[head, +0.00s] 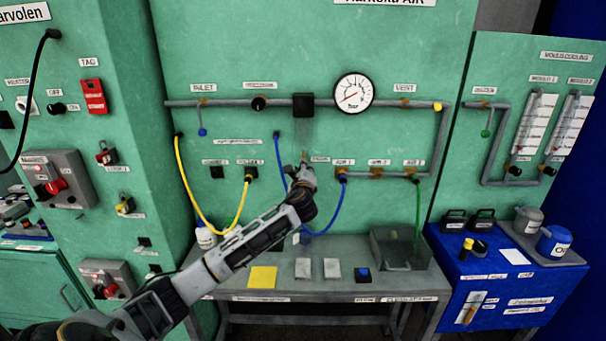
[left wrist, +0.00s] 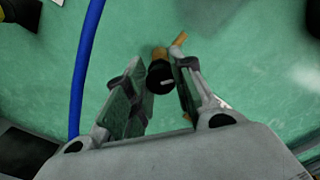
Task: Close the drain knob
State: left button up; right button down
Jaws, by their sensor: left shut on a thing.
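The drain knob (left wrist: 160,80) is black with a pale line on its face, on a brass-coloured fitting (left wrist: 159,54) on the green panel. It sits between the two fingers of my left gripper (left wrist: 161,92), which is shut on it. In the head view my left gripper (head: 303,168) reaches up to the panel below the grey pipe, beside a small label (head: 320,160). There the gripper hides most of the knob. My right gripper is not in view.
A blue hose (left wrist: 84,70) hangs close left of the gripper in the left wrist view. A pressure gauge (head: 353,93) is above right. A yellow hose (head: 188,190) loops at left. A grey bench (head: 330,291) with a clear box (head: 385,250) stands below.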

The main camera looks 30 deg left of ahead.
pick_arm(q)
jog(key=shift+f+n+b, duration=0.15)
jog(key=shift+n+b, duration=1.3)
jog(key=shift+n, duration=2.35)
jog(key=o, duration=1)
jog(key=shift+a, duration=0.1)
jog(key=shift+v, duration=6.05)
